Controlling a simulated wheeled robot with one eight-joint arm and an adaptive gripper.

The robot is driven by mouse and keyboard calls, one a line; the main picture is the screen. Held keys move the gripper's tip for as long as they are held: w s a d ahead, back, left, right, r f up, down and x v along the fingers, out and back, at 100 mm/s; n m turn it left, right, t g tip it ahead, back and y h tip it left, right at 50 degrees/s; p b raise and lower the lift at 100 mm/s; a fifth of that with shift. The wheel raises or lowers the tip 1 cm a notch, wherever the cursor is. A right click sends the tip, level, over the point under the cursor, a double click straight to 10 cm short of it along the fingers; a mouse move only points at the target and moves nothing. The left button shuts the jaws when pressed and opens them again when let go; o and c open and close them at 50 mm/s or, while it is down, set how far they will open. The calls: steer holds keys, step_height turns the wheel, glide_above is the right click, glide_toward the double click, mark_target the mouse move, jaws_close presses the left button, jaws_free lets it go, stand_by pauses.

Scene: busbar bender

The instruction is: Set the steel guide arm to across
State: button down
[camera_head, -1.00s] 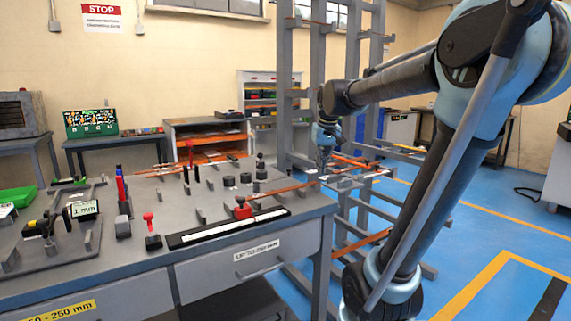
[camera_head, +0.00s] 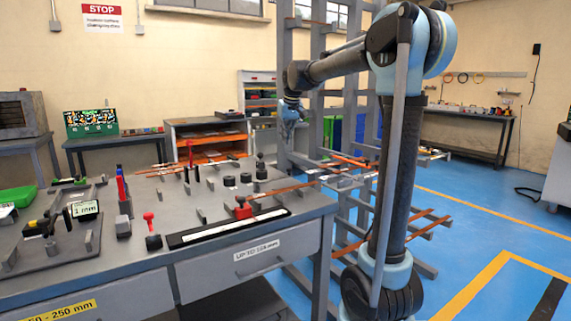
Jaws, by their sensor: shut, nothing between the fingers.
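The grey bench (camera_head: 140,262) carries the bender's parts, among them red-knobbed levers, black round posts and small upright steel plates. A red clamp-like block (camera_head: 243,208) stands behind a white scale strip (camera_head: 228,227) near the front right. A copper bar (camera_head: 283,191) runs from beside this block toward the right edge. I cannot tell for certain which steel piece is the guide arm, or how it is set. My gripper (camera_head: 289,133) is small in the view. It hangs above and behind the bench's back right corner, shut and empty, apart from the bench parts.
A tall grey rack (camera_head: 318,95) with copper bars on its lower arms stands right of the bench. A shelf unit (camera_head: 207,137) is behind. A display reading 1 mm (camera_head: 85,208) sits at the left. Blue floor (camera_head: 470,225) is open at right.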

steer(key=x, duration=1)
steer(key=shift+s+d+f, duration=0.1)
steer(key=shift+s+d, duration=0.1)
steer(key=shift+s, duration=0.25)
steer(key=shift+s+d+f, duration=0.1)
steer(key=shift+s+d, duration=0.1)
steer(key=shift+s, duration=0.3)
steer(key=shift+s+d+f, duration=0.1)
steer(key=shift+s+d, duration=0.35)
steer(key=shift+s, duration=0.4)
